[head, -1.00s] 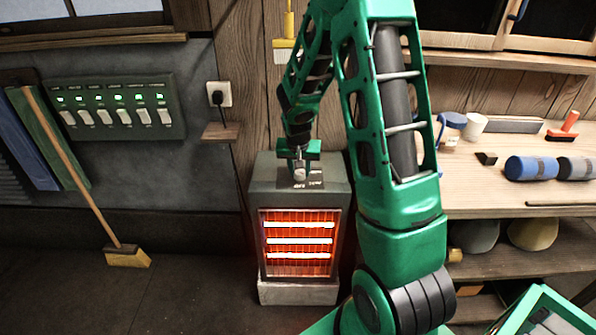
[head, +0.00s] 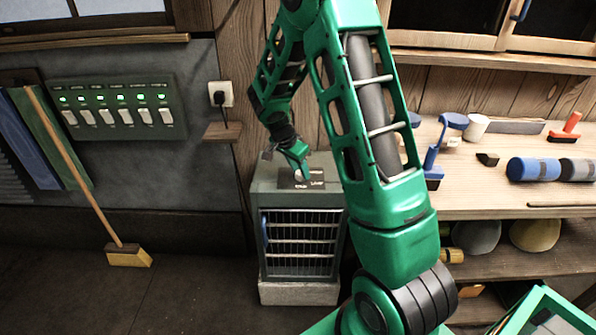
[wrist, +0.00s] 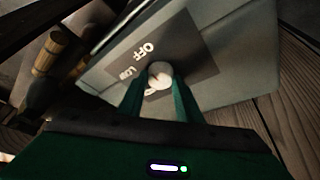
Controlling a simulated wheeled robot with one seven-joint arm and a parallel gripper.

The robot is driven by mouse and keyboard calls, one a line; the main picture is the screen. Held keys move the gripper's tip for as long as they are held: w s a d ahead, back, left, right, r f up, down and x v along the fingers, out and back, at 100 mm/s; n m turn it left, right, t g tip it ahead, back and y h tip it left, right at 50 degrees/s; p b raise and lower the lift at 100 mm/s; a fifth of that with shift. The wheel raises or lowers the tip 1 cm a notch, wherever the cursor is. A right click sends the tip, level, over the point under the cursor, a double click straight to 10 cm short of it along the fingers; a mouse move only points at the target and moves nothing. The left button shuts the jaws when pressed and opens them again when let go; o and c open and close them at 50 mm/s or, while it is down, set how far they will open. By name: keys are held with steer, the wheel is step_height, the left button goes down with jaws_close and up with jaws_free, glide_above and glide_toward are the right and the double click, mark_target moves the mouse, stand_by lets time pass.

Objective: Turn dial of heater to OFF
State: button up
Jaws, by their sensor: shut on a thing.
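The heater (head: 257,215) is a grey box on a pale base, below my arm in the head view. Its front bars are pale and do not glow. In the wrist view its dark label plate (wrist: 197,62) shows OFF and another word that looks like LOW. The small whitish dial (wrist: 159,72) sits on this plate, between the two green fingers of my gripper (wrist: 158,88). My gripper (head: 299,172) is shut on the dial from above, turned at an angle. The fingers hide part of the dial, and where it points is unclear.
A workbench (head: 480,190) with a blue roll (head: 532,169) and tools stands at the right. A switch panel (head: 118,108) is on the left wall, with a broom (head: 128,256) below. A small wall shelf (head: 222,132) is left of my arm.

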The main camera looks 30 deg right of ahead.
steer(key=shift+w+a, duration=0.15)
steer(key=shift+a, duration=0.05)
stand_by(0.3)
steer(key=o, duration=1)
steer(key=shift+o, duration=0.2)
steer(key=shift+d, duration=0.1)
steer(key=v, duration=1)
steer(key=shift+r, duration=0.35)
